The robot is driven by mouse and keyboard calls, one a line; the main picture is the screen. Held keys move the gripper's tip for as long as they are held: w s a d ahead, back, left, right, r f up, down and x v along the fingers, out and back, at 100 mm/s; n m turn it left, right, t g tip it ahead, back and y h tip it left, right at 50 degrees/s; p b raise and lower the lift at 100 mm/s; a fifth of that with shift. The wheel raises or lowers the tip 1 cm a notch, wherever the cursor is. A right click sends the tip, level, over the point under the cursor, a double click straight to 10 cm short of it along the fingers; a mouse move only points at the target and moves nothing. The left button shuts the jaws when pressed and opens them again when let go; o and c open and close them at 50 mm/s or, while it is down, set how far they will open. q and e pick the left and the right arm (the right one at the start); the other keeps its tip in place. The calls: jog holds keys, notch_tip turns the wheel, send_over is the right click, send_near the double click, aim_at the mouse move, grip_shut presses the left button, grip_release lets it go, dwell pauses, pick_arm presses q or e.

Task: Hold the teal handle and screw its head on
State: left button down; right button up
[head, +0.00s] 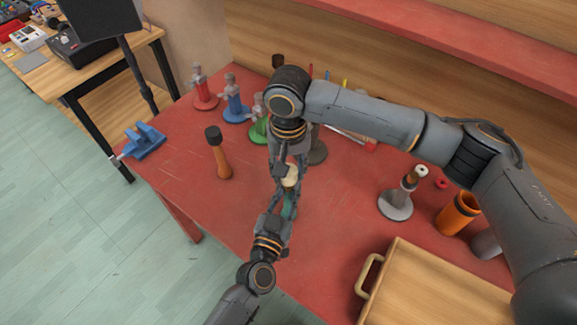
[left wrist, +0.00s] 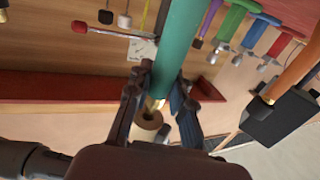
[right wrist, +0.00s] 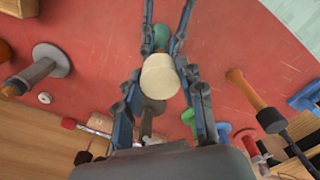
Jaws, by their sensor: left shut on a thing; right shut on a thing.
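My left gripper (head: 286,208) comes up from below in the head view and is shut on the teal handle (head: 290,206). The handle is a long teal rod (left wrist: 180,45) in the left wrist view, with a brass end (left wrist: 155,103). My right gripper (head: 289,172) is shut on the cream head (head: 290,178), just above the handle. In the right wrist view the cream head (right wrist: 160,76) is between the fingers, with teal (right wrist: 162,38) behind it. In the left wrist view a dark hole shows in the head (left wrist: 148,119) beside the brass end. I cannot tell whether the threads engage.
An orange mallet (head: 221,160) with a dark head stands to the left. A blue clamp (head: 145,139) is at the table edge. Red (head: 204,95) and blue (head: 235,110) stands are behind. A grey stand (head: 395,206), orange cup (head: 458,213) and wooden box (head: 430,285) lie right.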

jog(key=shift+f, duration=0.5)
jog(key=shift+f, duration=0.6)
dwell(0.3)
jog(key=m, duration=0.4)
jog(key=shift+a+m, duration=0.1)
jog(key=shift+m, duration=0.2)
jog(key=m, duration=1.8)
jog(key=o, duration=1)
